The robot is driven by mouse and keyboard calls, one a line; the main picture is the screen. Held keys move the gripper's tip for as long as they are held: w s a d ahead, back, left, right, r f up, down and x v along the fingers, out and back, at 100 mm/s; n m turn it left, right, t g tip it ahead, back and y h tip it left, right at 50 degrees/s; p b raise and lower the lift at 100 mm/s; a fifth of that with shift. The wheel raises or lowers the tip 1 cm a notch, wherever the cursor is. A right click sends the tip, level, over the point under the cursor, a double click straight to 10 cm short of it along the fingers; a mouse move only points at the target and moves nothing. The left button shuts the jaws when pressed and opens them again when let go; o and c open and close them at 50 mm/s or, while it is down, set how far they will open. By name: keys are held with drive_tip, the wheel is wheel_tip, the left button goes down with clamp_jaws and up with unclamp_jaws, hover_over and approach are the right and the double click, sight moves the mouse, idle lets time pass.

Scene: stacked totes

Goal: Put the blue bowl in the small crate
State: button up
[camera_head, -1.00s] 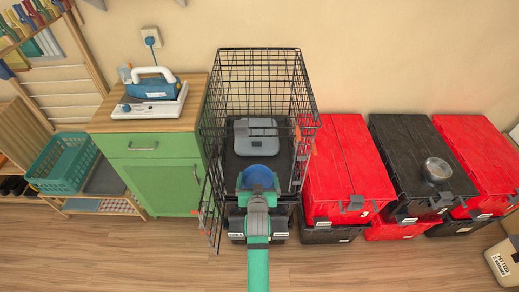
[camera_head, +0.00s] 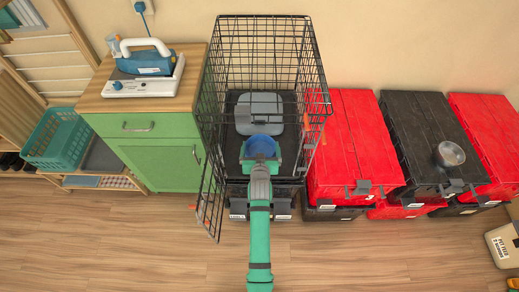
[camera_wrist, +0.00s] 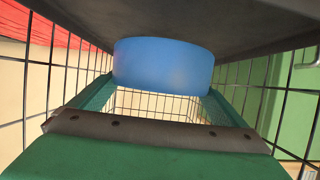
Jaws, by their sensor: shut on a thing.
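The blue bowl (camera_head: 262,147) is held between the fingers of my gripper (camera_head: 262,160), which is shut on it. In the wrist view the bowl (camera_wrist: 163,65) sits between the two green fingers, close to a dark flat surface at the top of the picture. The black wire crate (camera_head: 222,75) stands with its front open. My gripper and the bowl are inside its front part, over the dark floor. I cannot tell whether the bowl touches that floor. A grey rounded item (camera_head: 259,105) lies in the crate behind the bowl.
The crate's wire door (camera_head: 211,195) is swung open at the left. A green cabinet (camera_head: 160,160) with an iron (camera_head: 145,65) on top stands to the left. Red totes (camera_head: 350,140) and a black tote (camera_head: 425,125) bearing a metal bowl (camera_head: 449,154) stand to the right.

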sight(261, 150)
drive_tip(key=shift+d+f, duration=0.2)
drive_tip(key=shift+f, duration=0.35)
drive_tip(key=shift+a+f, duration=0.2)
drive_tip(key=shift+f, duration=1.5)
drive_tip(key=shift+f, duration=0.15)
